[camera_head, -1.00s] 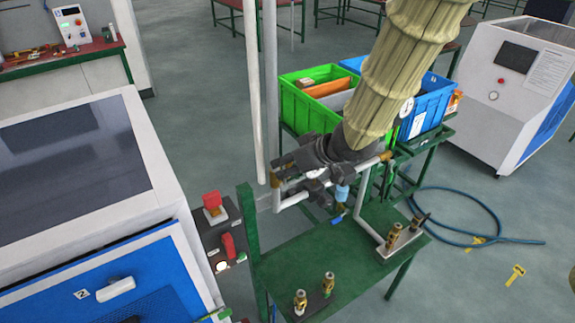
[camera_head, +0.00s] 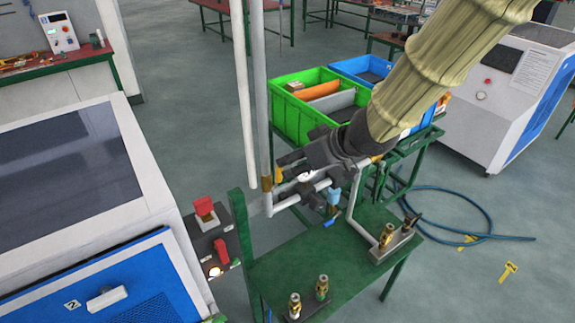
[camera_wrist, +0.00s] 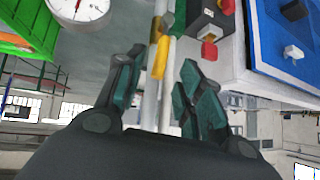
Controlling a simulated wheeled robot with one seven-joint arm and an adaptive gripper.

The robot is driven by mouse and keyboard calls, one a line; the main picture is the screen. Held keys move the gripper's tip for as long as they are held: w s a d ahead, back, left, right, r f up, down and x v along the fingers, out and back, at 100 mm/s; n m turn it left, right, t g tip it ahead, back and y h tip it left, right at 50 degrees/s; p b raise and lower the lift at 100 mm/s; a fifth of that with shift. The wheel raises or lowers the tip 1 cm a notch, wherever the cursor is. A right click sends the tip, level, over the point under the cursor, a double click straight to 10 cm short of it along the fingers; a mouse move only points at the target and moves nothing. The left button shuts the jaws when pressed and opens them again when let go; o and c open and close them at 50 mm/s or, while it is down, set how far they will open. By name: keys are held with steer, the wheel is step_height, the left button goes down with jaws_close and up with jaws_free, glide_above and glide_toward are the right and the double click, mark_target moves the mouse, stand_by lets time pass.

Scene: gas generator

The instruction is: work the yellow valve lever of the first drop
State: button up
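The yellow valve lever (camera_wrist: 162,57) shows in the wrist view beside a pale pipe, just ahead of the gap between my fingertips. In the head view the yellow lever (camera_head: 279,174) is a small piece at the tip of my gripper (camera_head: 292,168), near a brass fitting (camera_head: 266,184) on the vertical pipe. In the wrist view my gripper (camera_wrist: 163,75) has its two dark fingers spread apart, one on each side of the pipe line. I cannot tell whether a finger touches the lever. My gripper hides part of the pipework.
A round gauge (camera_wrist: 80,8) is close by in the wrist view. A control box with red switches (camera_head: 212,235) stands left of the pipes. A green table (camera_head: 300,262) with brass fittings (camera_head: 322,287) lies below. A green crate (camera_head: 300,112) stands behind. A blue hose (camera_head: 480,232) lies on the floor.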

steer(key=shift+v, duration=2.6)
